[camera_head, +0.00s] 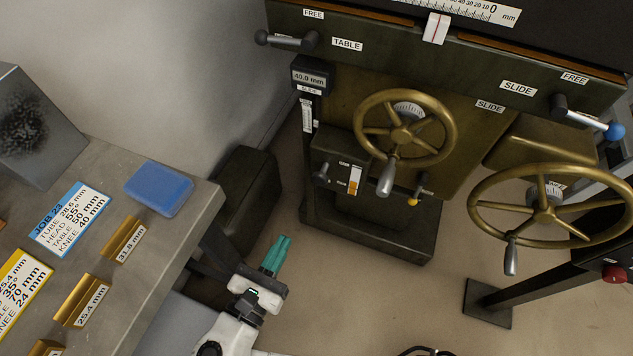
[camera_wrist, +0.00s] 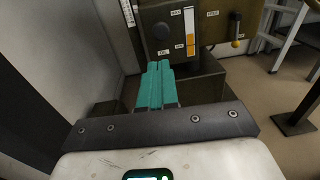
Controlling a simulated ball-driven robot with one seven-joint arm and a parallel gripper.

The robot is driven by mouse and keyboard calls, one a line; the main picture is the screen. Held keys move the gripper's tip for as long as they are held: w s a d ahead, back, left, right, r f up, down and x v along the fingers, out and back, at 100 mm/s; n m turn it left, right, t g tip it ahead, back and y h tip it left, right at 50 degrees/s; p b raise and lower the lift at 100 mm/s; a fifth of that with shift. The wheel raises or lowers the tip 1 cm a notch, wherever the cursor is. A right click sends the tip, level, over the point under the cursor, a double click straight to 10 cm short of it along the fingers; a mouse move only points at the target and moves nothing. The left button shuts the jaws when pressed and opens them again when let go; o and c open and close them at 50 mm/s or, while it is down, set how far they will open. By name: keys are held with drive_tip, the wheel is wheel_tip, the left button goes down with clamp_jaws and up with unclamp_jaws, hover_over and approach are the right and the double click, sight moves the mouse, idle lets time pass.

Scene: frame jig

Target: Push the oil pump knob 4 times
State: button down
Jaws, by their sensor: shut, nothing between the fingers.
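A dark knob (camera_head: 322,173) sticks out of the left part of a dark box (camera_head: 335,150) on the machine's front, beside an upright gauge with an orange lower part (camera_head: 355,181). I take it for the oil pump knob; the small labels are hard to read. In the wrist view the knob (camera_wrist: 161,31) is round and dark, just above my fingertips, left of the gauge (camera_wrist: 189,32). My gripper (camera_head: 282,240) has teal fingers, pressed together and empty. In the head view it is below and left of the knob, apart from it. In the wrist view the fingers (camera_wrist: 159,66) point towards the box.
A brass handwheel (camera_head: 406,128) with a grey handle is right of the box, and a yellow-tipped lever (camera_head: 413,201) is below it. A second handwheel (camera_head: 545,205) stands farther right. A workbench (camera_head: 150,255) with cards and a blue block (camera_head: 159,188) is at the left.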

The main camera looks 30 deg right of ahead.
sight(317, 180)
idle(0.3)
drive_tip(key=b+x, duration=0.1)
drive_tip(key=x, duration=1.2)
drive_tip(key=shift+w+d, duration=0.2)
drive_tip(key=shift+d, duration=0.15)
drive_tip(key=shift+w+d, duration=0.1)
drive_tip(key=shift+p+x, duration=0.5)
drive_tip(key=shift+x, duration=0.8)
drive_tip(key=shift+w+r, duration=0.1)
drive_tip(key=shift+r, duration=0.05)
